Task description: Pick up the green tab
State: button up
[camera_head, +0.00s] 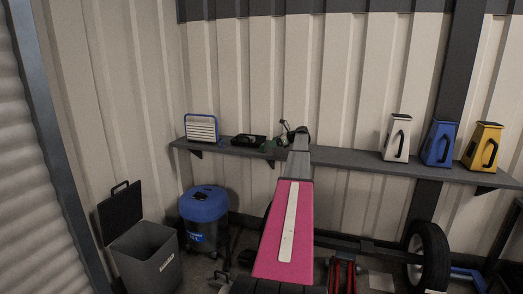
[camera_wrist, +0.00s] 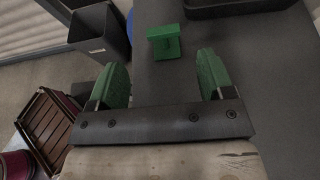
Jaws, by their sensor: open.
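The green tab (camera_wrist: 163,42) is a small block with a wider flat top, on the grey shelf (camera_wrist: 165,82) in the wrist view. In the head view it seems to be the small green spot (camera_head: 267,147) on the shelf, just left of my gripper (camera_head: 284,137). My gripper's two green fingers (camera_wrist: 161,63) are spread wide with nothing between them. The tab lies ahead of the fingertips, about midway between them and apart from both. My pink forearm hides part of the shelf in the head view.
A dark case (camera_head: 248,140) lies on the shelf beyond the tab, with a blue-framed lamp (camera_head: 202,128) further left. White (camera_head: 397,139), blue (camera_head: 439,144) and yellow (camera_head: 482,147) lanterns stand right. A blue-topped vacuum (camera_head: 204,215) and grey bin (camera_head: 148,258) stand below.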

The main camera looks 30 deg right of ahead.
aim_at(263, 145)
jog(key=x, duration=0.7)
jog(key=shift+w+a+f, duration=0.1)
jog(key=shift+w+f, duration=0.05)
jog(key=shift+w, duration=0.25)
jog(key=c, duration=1)
